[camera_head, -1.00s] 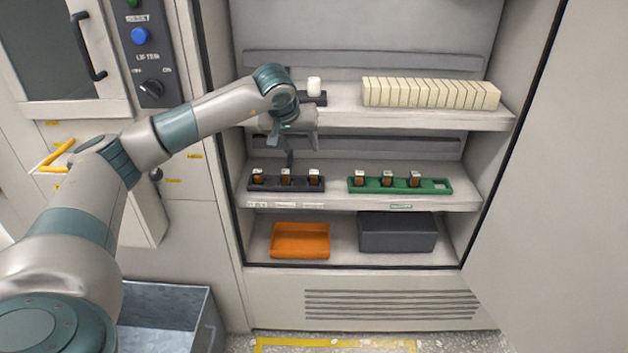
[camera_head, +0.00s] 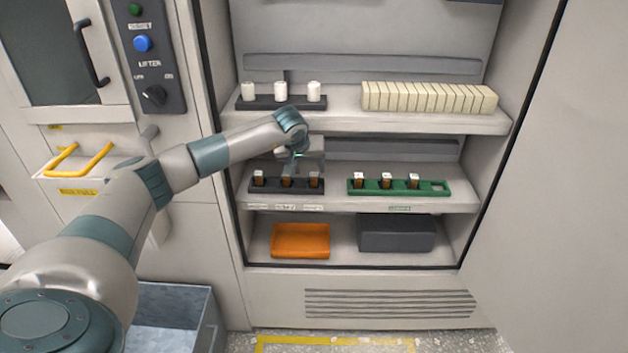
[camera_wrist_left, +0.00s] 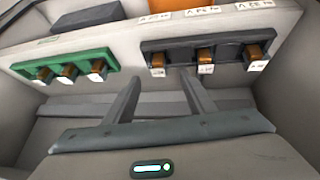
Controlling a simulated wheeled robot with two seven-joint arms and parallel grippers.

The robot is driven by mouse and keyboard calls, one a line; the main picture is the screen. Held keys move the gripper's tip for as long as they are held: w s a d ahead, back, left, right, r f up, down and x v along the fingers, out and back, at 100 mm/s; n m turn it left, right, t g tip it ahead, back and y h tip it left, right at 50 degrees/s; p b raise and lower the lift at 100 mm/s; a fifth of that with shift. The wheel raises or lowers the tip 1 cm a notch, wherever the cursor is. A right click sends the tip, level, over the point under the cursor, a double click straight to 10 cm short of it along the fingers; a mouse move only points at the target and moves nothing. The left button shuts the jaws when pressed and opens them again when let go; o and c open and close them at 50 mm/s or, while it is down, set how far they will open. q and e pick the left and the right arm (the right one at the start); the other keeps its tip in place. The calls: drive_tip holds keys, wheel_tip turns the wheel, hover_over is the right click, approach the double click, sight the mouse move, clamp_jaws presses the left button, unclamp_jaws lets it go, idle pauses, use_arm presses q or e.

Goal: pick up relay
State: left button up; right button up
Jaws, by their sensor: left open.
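Small brown relays with pale tops stand in a black tray (camera_head: 322,190) on the middle shelf. My left gripper (camera_head: 290,170) is open and empty, just above the black tray. In the wrist view its fingers (camera_wrist_left: 160,78) are apart with nothing between them. My right gripper is not in view.
A green tray (camera_head: 436,186) holding three relays, with its right slot empty, stands to the right. Above are white bobbins (camera_head: 281,91) and a row of cream blocks (camera_head: 430,97). Below are an orange tray (camera_head: 300,240) and a grey box (camera_head: 396,233). The upper shelf (camera_head: 345,122) overhangs my gripper.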

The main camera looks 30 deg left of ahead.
sight(313, 175)
use_arm(q)
drive_tip(key=shift+w+f, duration=0.1)
drive_tip(key=shift+f, duration=0.05)
drive_tip(key=shift+w+f+p, duration=0.25)
drive_tip(key=shift+f+p, duration=0.05)
drive_tip(key=shift+w+f, duration=0.2)
drive_tip(key=shift+f, duration=0.15)
drive_tip(key=shift+p+x, duration=0.6)
drive_tip(key=shift+x, duration=1.2)
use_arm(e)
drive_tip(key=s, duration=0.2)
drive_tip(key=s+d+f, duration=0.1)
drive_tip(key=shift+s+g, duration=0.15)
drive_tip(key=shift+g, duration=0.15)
use_arm(q)
drive_tip(key=shift+c, duration=0.5)
drive_tip(key=c, duration=1.1)
